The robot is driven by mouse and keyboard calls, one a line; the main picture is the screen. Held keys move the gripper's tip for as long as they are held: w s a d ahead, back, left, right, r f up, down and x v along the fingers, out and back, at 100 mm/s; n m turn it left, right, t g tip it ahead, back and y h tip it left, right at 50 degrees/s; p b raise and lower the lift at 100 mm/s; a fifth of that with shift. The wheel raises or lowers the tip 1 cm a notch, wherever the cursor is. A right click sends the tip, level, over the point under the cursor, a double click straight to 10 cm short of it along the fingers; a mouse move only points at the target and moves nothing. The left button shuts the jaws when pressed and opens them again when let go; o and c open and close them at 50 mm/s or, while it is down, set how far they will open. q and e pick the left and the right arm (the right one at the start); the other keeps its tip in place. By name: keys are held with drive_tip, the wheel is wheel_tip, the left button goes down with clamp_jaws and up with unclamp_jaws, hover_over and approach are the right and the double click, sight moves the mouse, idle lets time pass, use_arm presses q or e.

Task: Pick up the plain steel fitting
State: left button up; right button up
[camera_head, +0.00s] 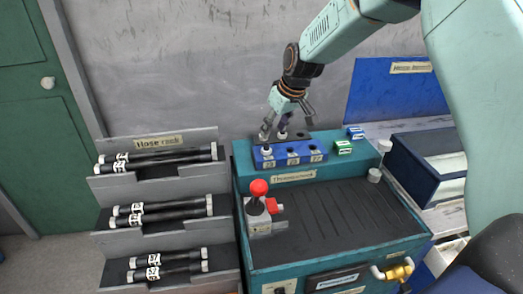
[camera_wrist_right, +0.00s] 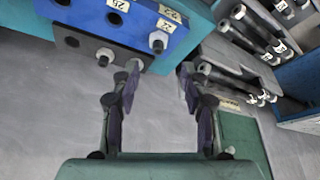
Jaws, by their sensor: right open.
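A greyer fitting (camera_wrist_right: 105,55) sits in the dark block (camera_wrist_right: 75,57) behind the blue one, close to one fingertip in the wrist view. My right gripper (camera_head: 275,136) is open and empty, with its fingers pointing down over the blocks' left end. Its spread fingers also show in the wrist view (camera_wrist_right: 157,75). My left gripper is not in view.
The blocks stand at the back of a teal bench (camera_head: 330,215) with a ribbed black top. A grey hose rack (camera_head: 160,226) stands to the left. A small green block (camera_head: 342,148) lies right of the blue block.

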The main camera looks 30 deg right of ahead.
sight(266, 144)
drive_tip(key=shift+w+d+f, duration=0.2)
drive_tip(key=shift+w+f, duration=0.05)
drive_tip(key=shift+f, duration=0.3)
drive_tip(key=shift+w+d+f, duration=0.15)
drive_tip(key=shift+w+f, duration=0.1)
drive_tip(key=shift+f, duration=0.25)
drive_tip(key=shift+w+a+f, duration=0.2)
drive_tip(key=shift+f, duration=0.35)
drive_tip(key=x, duration=0.4)
drive_tip(key=shift+w+a+f+b, duration=0.1)
drive_tip(key=shift+w+f+b, duration=0.05)
drive_tip(key=shift+w+b, duration=0.2)
drive_tip(key=shift+s, duration=0.1)
drive_tip(key=shift+a+r, duration=0.15)
drive_tip(key=shift+r, duration=0.1)
drive_tip(key=shift+c, duration=1.3)
drive_tip(key=shift+f, duration=0.2)
drive_tip(key=c, duration=0.4)
drive_tip(key=shift+r, duration=0.1)
clamp_jaws()
